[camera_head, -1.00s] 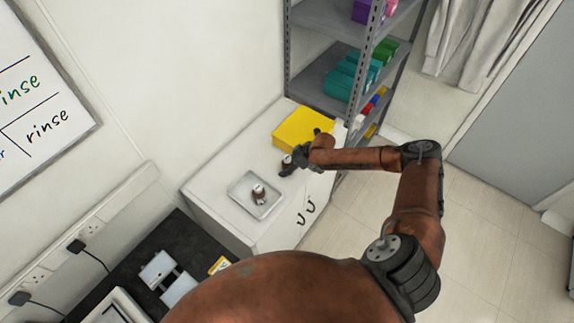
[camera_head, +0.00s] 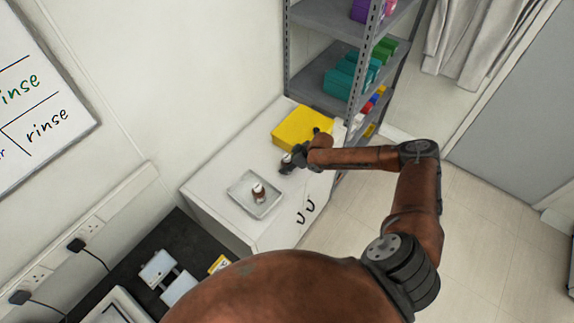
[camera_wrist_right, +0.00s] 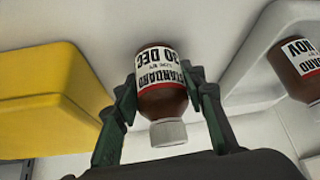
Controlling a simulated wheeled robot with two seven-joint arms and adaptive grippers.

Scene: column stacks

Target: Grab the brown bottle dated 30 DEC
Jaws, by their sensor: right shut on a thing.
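The brown bottle dated 30 DEC (camera_wrist_right: 160,90) has a white cap and a white label with a red band. In the right wrist view its label reads "STANDARD" and "30 DEC", upside down in the picture. My right gripper (camera_head: 286,166) is shut on it, with one finger on each side, over the white cabinet top. In the head view the bottle is small and partly hidden by the gripper. A second brown bottle (camera_head: 258,192) stands in a white tray (camera_head: 238,198); in the right wrist view its label (camera_wrist_right: 302,58) shows "NOV". My left gripper is not in view.
A yellow box (camera_head: 302,127) lies on the cabinet top behind the gripper. A grey shelf unit (camera_head: 322,88) with coloured boxes stands beyond it. A dark bench (camera_head: 172,243) is at the lower left. Bare cabinet top (camera_head: 235,165) lies between tray and yellow box.

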